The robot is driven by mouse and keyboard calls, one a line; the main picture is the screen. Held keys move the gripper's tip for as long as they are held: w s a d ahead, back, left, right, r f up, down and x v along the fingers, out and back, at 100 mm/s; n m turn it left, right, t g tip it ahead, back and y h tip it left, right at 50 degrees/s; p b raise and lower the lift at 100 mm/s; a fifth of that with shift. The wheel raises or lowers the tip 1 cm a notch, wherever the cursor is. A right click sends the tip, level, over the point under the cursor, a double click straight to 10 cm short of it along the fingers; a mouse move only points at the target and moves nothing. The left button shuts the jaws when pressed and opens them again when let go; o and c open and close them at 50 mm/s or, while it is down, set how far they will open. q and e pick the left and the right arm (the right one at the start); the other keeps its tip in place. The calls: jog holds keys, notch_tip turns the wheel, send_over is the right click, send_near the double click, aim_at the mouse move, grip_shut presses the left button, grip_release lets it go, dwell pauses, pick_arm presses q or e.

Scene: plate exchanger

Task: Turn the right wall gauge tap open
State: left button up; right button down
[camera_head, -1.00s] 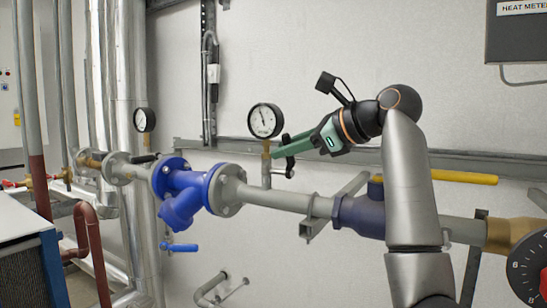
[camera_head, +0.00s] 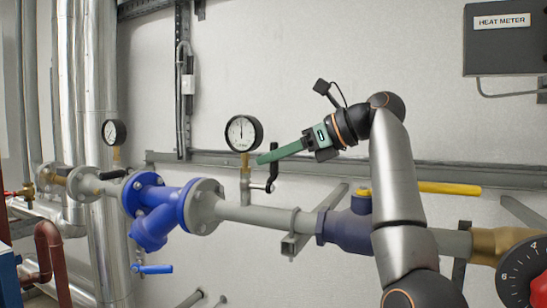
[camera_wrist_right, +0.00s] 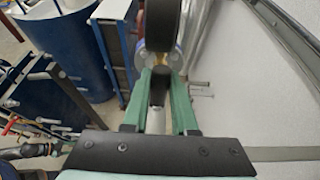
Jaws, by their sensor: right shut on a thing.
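The right wall gauge (camera_head: 243,132) has a white dial and black rim and stands on a brass stem. Below it is a small metal tap with a black lever (camera_head: 273,172), whose lower part hangs down beside the tap body. My right gripper (camera_head: 266,157) reaches in from the right with green fingers, shut on the lever's upper part. In the right wrist view the black lever (camera_wrist_right: 159,84) sits between the two green fingers, and the gauge's dark rim (camera_wrist_right: 160,24) is just beyond. The fingers hide part of the lever in the head view.
A second gauge (camera_head: 114,132) stands farther left. A blue flanged strainer (camera_head: 152,212) and grey pipe (camera_head: 258,216) run below the tap. A yellow lever (camera_head: 449,188) is at right, under my arm's level.

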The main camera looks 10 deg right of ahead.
jog(key=shift+f, duration=0.15)
jog(key=c, duration=0.7)
grip_release()
jog(key=b+v, duration=0.2)
jog(key=v, duration=1)
jog(key=shift+d+r, duration=0.2)
jog(key=shift+d, duration=0.05)
jog(key=shift+s, duration=0.1)
